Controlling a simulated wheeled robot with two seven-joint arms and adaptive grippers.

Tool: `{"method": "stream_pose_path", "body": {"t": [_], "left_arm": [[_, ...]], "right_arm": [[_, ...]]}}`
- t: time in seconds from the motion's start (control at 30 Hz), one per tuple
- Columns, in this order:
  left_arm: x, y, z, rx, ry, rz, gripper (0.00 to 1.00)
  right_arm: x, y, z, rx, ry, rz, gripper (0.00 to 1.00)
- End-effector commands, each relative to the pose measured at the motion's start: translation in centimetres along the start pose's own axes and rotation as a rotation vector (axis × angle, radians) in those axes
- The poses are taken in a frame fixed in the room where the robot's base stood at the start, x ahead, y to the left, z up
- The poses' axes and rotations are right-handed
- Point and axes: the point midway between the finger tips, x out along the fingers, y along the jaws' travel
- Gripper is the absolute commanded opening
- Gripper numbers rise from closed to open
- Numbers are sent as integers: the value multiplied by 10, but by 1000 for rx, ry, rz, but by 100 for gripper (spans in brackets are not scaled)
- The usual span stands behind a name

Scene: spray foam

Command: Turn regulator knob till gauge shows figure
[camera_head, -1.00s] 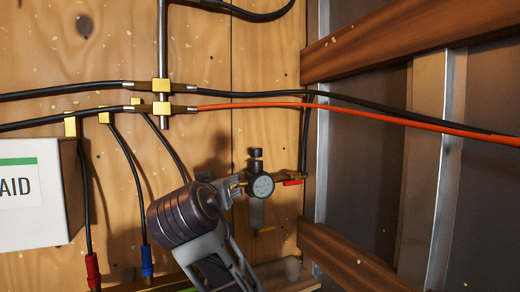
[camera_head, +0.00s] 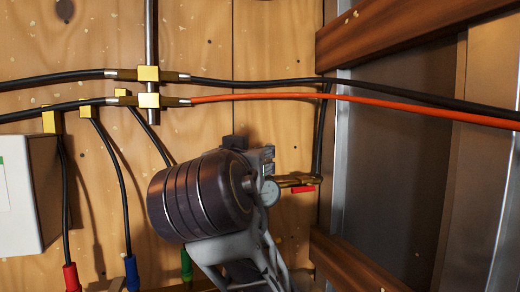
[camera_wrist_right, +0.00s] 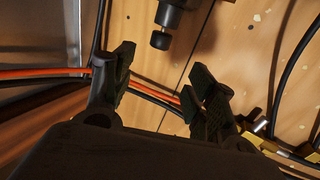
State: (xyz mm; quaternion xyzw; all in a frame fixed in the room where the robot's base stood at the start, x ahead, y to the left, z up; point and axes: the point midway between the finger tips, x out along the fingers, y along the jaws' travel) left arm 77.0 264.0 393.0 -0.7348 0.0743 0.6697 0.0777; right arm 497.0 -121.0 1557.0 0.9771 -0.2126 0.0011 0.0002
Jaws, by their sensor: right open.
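The regulator's round gauge (camera_head: 269,192) shows at the right edge of my right arm in the head view, partly covered by it. Its figures are too small to read. In the right wrist view the black regulator knob (camera_wrist_right: 160,40) lies at the top, ahead of the gap between my fingers. My right gripper (camera_wrist_right: 160,66) is open, with a finger on either side and nothing between them. The knob and fingers look apart. In the head view my arm hides most of the regulator and gripper. My left gripper is not in view.
A brass fitting with a red lever (camera_head: 302,189) is beside the gauge. Black hoses (camera_head: 260,82) and an orange hose (camera_head: 400,108) cross the plywood wall. A white box (camera_head: 25,215) is at left. Wooden beams (camera_head: 400,30) stand out at right.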

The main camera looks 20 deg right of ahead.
Motion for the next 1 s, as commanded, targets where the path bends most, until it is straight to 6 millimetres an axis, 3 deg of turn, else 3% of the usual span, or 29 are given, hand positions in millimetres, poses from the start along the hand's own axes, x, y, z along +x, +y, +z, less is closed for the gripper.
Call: {"method": "stream_pose_path", "body": {"t": [0.27,0.47,1.0], "left_arm": [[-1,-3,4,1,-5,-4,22],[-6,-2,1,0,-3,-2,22],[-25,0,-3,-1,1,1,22]], "right_arm": [[4,0,0,-1,-1,2,56],[18,0,0,-2,-2,2,56],[86,1,-1,-2,-2,4,56]]}}
